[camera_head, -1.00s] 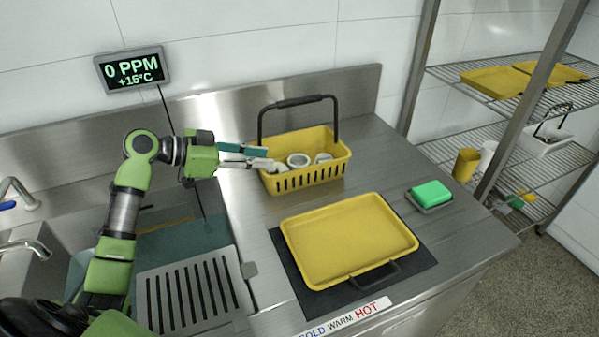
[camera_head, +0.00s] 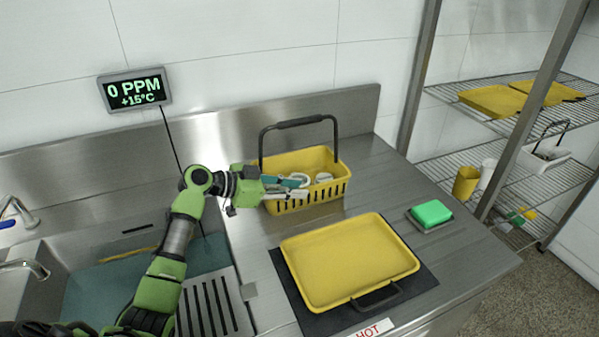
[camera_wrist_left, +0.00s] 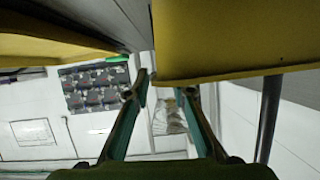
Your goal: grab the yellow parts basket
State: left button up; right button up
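The yellow parts basket (camera_head: 326,193) stands upright on the steel counter, with its black handle (camera_head: 300,123) raised and pale ring-like parts inside. My left gripper (camera_head: 306,186) is at the left end of the basket, its fingers apart at rim height and overlapping its front left corner in the head view. In the left wrist view the two fingers (camera_wrist_left: 164,86) are spread with a gap between them, close to the basket's rim (camera_wrist_left: 235,74). I cannot tell whether they touch the basket or straddle its wall. My right gripper is out of view.
A yellow tray (camera_head: 348,260) lies on a dark mat (camera_head: 425,284) in front of the basket. A green sponge (camera_head: 431,212) sits in a holder to the right. The sink is at left. A wire shelf rack (camera_head: 505,165) stands at right. The counter right of the basket is clear.

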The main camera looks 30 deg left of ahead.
pick_arm(q)
jog(key=p+x, duration=0.1)
jog(key=x, duration=0.2)
jog(key=shift+w+d+f, duration=0.1)
jog(key=shift+w+f, duration=0.15)
jog(key=shift+w, duration=0.1)
grip_shut()
jog(key=shift+r, duration=0.2)
